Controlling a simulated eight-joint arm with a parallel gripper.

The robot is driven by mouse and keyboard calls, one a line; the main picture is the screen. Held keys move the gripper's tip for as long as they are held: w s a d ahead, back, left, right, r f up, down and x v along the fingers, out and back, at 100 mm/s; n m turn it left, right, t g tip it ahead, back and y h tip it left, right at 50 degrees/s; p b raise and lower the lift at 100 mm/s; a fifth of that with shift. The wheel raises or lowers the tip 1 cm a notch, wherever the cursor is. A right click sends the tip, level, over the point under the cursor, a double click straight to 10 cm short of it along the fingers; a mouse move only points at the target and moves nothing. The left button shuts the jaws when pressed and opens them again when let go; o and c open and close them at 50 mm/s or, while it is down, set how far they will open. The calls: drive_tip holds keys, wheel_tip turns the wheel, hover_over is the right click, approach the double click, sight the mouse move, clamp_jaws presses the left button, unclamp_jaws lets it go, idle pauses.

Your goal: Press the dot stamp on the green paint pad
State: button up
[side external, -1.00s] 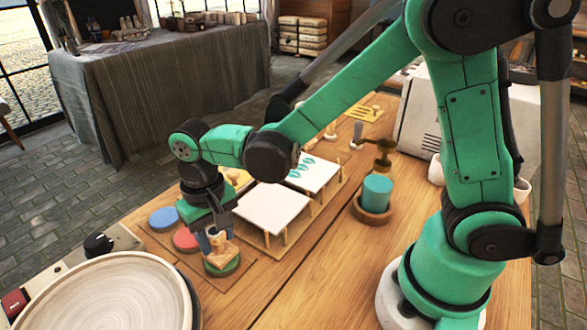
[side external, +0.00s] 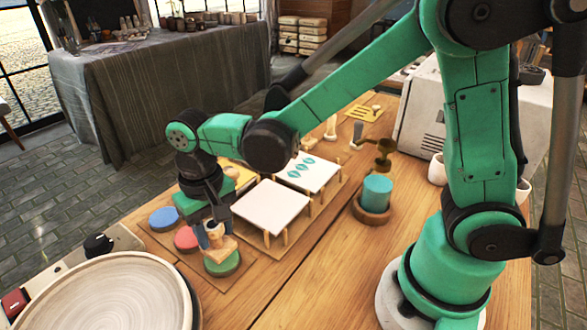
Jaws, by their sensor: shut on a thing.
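My gripper (side external: 212,234) is shut on the wooden dot stamp (side external: 221,250), which is upright with its broad base down. The green paint pad (side external: 222,268) is a round disc at the front of a wooden board. The stamp's base is over the pad's back part and hides some of it. The stamp looks slightly raised, but I cannot tell the exact gap. The stamp's underside is hidden.
A red pad (side external: 187,239) and a blue pad (side external: 163,218) lie behind the green one. A blank white tile (side external: 272,207) and a tile with teal leaf prints (side external: 323,180) stand on pegs. A round turntable (side external: 105,295) is at front left. A teal pot (side external: 377,190) stands right.

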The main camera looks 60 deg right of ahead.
sight(213, 225)
drive_tip(key=shift+r, duration=2.8)
